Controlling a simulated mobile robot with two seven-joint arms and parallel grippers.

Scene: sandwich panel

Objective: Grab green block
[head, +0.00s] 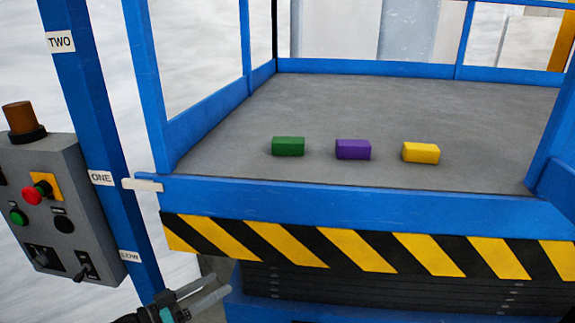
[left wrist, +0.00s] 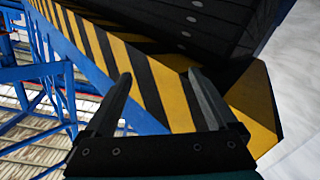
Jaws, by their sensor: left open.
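The green block (head: 288,146) lies on the grey platform (head: 330,108) of a blue lift, at the left of a row near the front edge. A purple block (head: 353,149) and a yellow block (head: 421,153) lie to its right, apart from it. My left gripper (head: 215,291) is at the bottom of the head view, below the platform and left of the green block, well away from it. In the left wrist view the same gripper (left wrist: 160,95) is open with nothing between its fingers. No block shows in that view. My right gripper does not show.
Blue rails (head: 365,68) bound the platform, and a striped yellow-black edge (head: 365,249) runs along its front, also filling much of the left wrist view. A grey control box (head: 62,205) with buttons stands at the left beside a blue post (head: 95,150) with level labels.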

